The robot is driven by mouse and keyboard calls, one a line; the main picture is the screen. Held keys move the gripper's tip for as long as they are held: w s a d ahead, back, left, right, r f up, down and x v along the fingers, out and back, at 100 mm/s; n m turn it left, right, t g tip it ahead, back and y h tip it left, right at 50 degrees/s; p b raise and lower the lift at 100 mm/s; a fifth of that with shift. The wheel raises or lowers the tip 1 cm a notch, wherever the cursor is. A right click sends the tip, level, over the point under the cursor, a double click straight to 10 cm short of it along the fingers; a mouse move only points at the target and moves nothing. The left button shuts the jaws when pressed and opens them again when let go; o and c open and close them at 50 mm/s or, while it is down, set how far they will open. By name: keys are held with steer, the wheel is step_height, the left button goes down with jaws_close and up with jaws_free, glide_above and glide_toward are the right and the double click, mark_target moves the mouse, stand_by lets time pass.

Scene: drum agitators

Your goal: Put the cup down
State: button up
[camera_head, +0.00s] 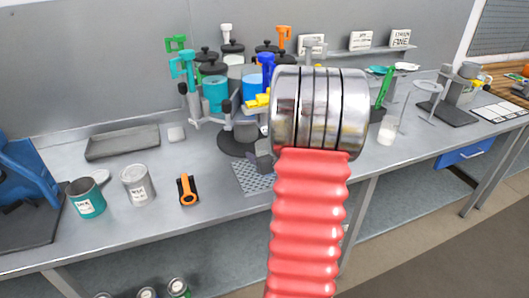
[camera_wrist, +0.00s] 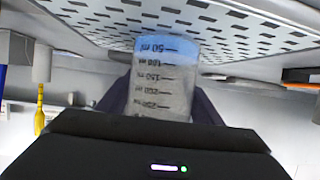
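The cup (camera_wrist: 162,85) is a clear measuring cup with black ml marks and blue at the end by the 50 ml line. It shows in the middle of the wrist view. My gripper (camera_wrist: 161,100) has dark fingers on both sides of the cup and is shut on it. The cup's blue end is close to a perforated grey plate (camera_wrist: 100,22); I cannot tell whether they touch. In the head view my red arm and silver joint hide the cup and most of the gripper. The perforated plate (camera_head: 250,181) shows there left of my arm.
A paint dispenser with coloured canisters (camera_head: 214,93) stands behind the plate. A teal-labelled can (camera_head: 88,203), a grey can (camera_head: 137,186) and an orange-black tool (camera_head: 187,190) stand or lie at left. A grey tray (camera_head: 122,143) lies behind them. A white cup (camera_head: 387,132) is at right.

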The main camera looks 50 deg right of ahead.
steer(key=o, duration=0.3)
steer(key=shift+o, duration=0.2)
steer(key=shift+r, duration=0.1)
steer(key=shift+s+r, duration=0.1)
steer(key=v, duration=1.1)
steer(key=shift+s+a+r, duration=0.15)
steer(key=shift+s+a, duration=0.05)
steer(key=shift+s, duration=0.1)
stand_by(0.4)
